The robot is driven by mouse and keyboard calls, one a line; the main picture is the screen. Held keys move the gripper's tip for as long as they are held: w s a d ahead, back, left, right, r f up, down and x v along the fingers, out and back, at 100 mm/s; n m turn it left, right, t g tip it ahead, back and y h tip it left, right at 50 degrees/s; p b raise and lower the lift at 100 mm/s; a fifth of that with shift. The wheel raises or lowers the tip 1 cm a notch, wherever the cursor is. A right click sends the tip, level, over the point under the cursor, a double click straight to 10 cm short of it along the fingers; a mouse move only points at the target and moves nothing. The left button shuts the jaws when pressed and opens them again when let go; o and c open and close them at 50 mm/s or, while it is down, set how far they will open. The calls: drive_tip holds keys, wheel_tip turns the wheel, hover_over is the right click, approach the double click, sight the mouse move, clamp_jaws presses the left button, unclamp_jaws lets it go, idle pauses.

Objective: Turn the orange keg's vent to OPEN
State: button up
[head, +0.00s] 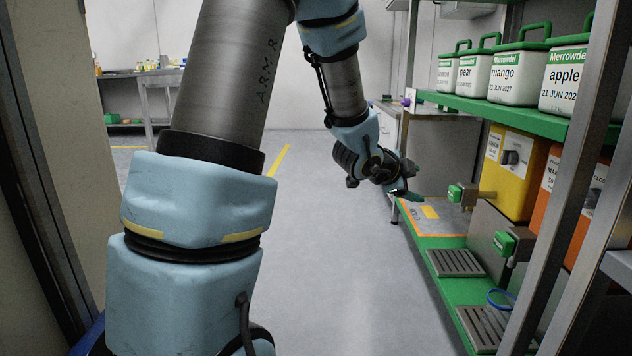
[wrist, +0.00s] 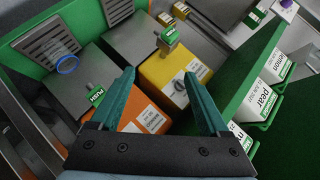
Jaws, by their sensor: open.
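The orange keg (head: 588,215) stands at the right on the lower shelf level, partly hidden by a metal post. Its label and grey vent knob (head: 597,190) show beside the post, with lettering that seems to start "CLOS". In the wrist view the orange keg (wrist: 130,105) lies behind my left finger, with a white label (wrist: 151,120) between the fingers; its vent is not clear there.
A yellow keg (head: 509,195) with its own knob stands beyond the orange one. Green push taps (head: 513,243) stick out in front of the kegs, above grated drip trays (head: 455,262). Fruit-named tubs (head: 518,72) line the green shelf above. The aisle floor is clear.

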drive_tip(key=a+n+y+p, duration=0.2)
drive_tip(key=a+n+y, duration=0.4)
drive_tip(key=a, duration=0.7)
drive_tip(key=s+a+n+g+y+p, duration=0.4)
drive_tip(key=s+a+n+g+p, duration=0.3)
drive_tip(key=s+a+n, duration=0.9)
wheel_tip(320, 180, up, 37)
drive_tip(key=a+m+p, duration=0.1)
drive_tip(key=p, duration=3.5)
drive_tip(key=shift+s, duration=0.25)
